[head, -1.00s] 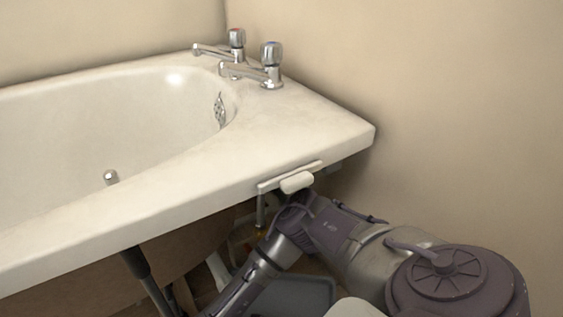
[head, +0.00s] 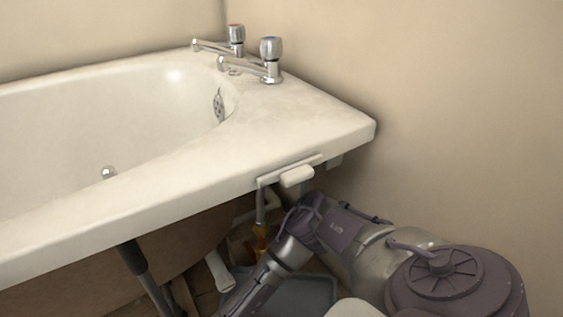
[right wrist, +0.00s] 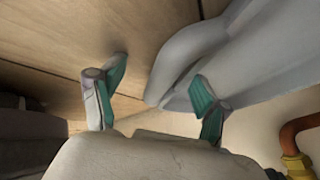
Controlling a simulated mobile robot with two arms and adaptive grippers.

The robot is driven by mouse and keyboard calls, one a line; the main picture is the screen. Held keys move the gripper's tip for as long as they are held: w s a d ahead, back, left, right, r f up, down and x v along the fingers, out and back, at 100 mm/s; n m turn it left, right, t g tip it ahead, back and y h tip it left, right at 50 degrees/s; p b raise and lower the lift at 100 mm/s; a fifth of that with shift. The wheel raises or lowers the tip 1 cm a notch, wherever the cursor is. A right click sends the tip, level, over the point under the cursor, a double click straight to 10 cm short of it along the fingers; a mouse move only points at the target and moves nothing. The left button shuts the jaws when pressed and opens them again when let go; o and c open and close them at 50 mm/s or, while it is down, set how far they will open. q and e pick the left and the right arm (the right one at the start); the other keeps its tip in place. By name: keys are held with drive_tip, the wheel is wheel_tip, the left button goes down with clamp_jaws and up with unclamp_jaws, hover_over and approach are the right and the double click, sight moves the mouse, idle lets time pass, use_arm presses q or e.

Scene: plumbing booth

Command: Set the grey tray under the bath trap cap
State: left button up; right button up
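The grey tray (head: 300,293) lies low beneath the bath's front edge in the head view, partly hidden by my right arm and cut off by the frame. In the right wrist view, the tray (right wrist: 190,60) shows as a smooth grey rim and wall on the wooden floor. My right gripper (right wrist: 155,92) has its two teal-padded fingers spread apart. The tray's rounded corner appears between and beyond the fingertips; I cannot tell whether they touch it. The bath trap cap cannot be made out. My left gripper is not in view.
The white bath (head: 190,205) overhangs the work area. A dark rod (head: 140,270) stands under its front. A white pipe piece (head: 219,270) and a brass fitting (head: 262,232) are underneath. A copper pipe (right wrist: 295,130) is at the wrist view's right edge. The wall closes the right side.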

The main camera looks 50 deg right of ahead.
drive_tip(key=shift+f, duration=0.1)
clamp_jaws()
drive_tip(key=shift+s, duration=0.2)
